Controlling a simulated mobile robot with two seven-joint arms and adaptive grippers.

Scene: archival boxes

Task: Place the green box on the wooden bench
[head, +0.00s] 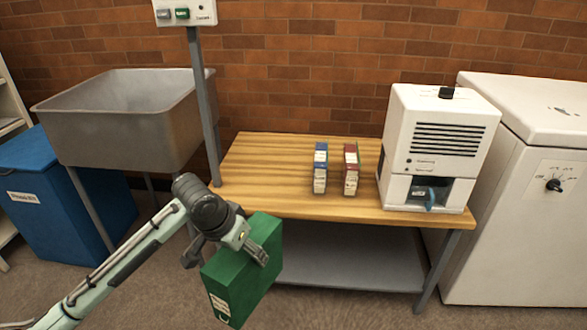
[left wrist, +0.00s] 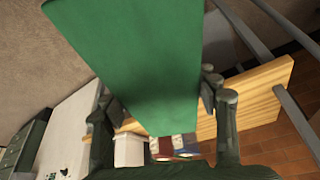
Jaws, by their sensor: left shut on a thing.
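The green box (head: 243,270) is in the grasp of my left gripper (head: 249,247), in front of and below the front edge of the wooden bench. It hangs tilted, with a white label on its narrow face. In the left wrist view the green box (left wrist: 145,60) fills the upper middle, between the two fingers of my left gripper (left wrist: 160,105). The wooden bench (head: 265,180) stands behind, against the brick wall; its left part is bare. My right gripper is not in view.
A blue box (head: 320,168) and a red box (head: 351,170) stand upright mid-bench. A white machine (head: 440,145) stands at the bench's right end. A metal sink (head: 125,120) and a grey post (head: 204,105) are at left. A white chest unit (head: 530,200) is at right.

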